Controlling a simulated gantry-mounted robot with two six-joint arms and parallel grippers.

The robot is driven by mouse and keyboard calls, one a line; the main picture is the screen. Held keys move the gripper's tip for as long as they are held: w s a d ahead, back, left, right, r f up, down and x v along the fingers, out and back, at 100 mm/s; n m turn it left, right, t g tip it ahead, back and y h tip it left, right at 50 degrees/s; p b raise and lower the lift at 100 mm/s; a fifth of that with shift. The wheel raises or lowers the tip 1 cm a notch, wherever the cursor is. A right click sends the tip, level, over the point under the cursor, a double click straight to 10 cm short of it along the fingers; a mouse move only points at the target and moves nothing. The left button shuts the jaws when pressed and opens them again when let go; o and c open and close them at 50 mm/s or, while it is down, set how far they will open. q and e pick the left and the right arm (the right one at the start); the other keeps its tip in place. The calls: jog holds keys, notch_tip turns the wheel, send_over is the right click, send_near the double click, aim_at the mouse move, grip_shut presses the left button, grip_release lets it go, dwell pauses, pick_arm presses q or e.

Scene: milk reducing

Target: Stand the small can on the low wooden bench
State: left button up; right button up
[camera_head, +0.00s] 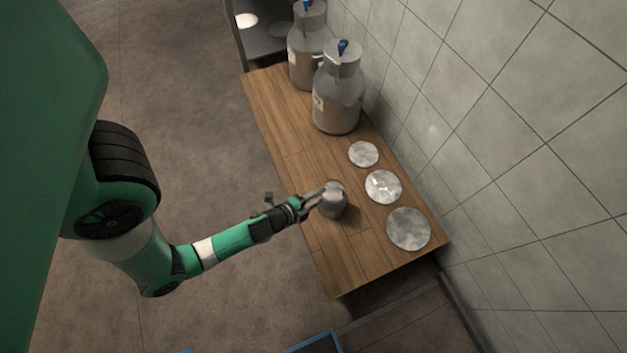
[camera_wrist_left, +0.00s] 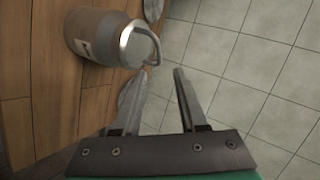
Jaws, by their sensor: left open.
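The small can (camera_head: 333,203) is grey metal and stands upright on the low wooden bench (camera_head: 283,125), near the bench's near end. In the left wrist view a can with a label and a loop handle, which looks like the small can (camera_wrist_left: 88,38), is at the upper left on the wood (camera_wrist_left: 15,105). My left gripper (camera_head: 322,193) is beside the can's upper part, its fingertips close to it. In the wrist view its fingers (camera_wrist_left: 163,78) are apart, with nothing between them. Contact with the can cannot be told. My right gripper is not seen.
Two large milk cans with blue tops (camera_head: 337,95) (camera_head: 307,45) stand at the bench's far end. Three pale round discs (camera_head: 363,153) (camera_head: 383,187) (camera_head: 408,229) lie along its wall side. A tiled wall (camera_head: 500,140) borders the right. Open floor (camera_head: 190,110) lies left.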

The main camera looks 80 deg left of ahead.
pick_arm(q)
jog(key=shift+v, duration=1.1)
jog(key=shift+w, duration=0.15)
jog(key=w+a+r+n+t, duration=0.1)
jog(key=w+r+n+t, duration=0.2)
jog(key=w+r, duration=0.95)
jog(key=w+a+r+n+t, duration=0.1)
jog(key=w+r+n+t, duration=0.15)
jog(key=w+r, duration=0.95)
jog(key=d+r+n+t, duration=0.1)
jog(key=d+r+t, duration=0.15)
jog(key=r, duration=0.75)
jog(key=d+r+n+t, duration=0.1)
jog(key=d+r+t, duration=0.15)
jog(key=r, duration=0.85)
jog(key=s+d+r+t+h, duration=0.2)
jog(key=s+d+r+h, duration=0.1)
jog(key=r, duration=0.6)
jog(key=s+d+r+t+h, duration=0.2)
jog(key=d+r, duration=0.4)
jog(key=r, duration=0.3)
jog(key=s+d+r+t+h, duration=0.2)
jog(key=s+d+r+h, duration=0.1)
jog(key=r, duration=0.6)
jog(key=shift+s+d+t+h, duration=0.35)
jog(key=shift+s+d, duration=0.15)
jog(key=shift+d, duration=0.3)
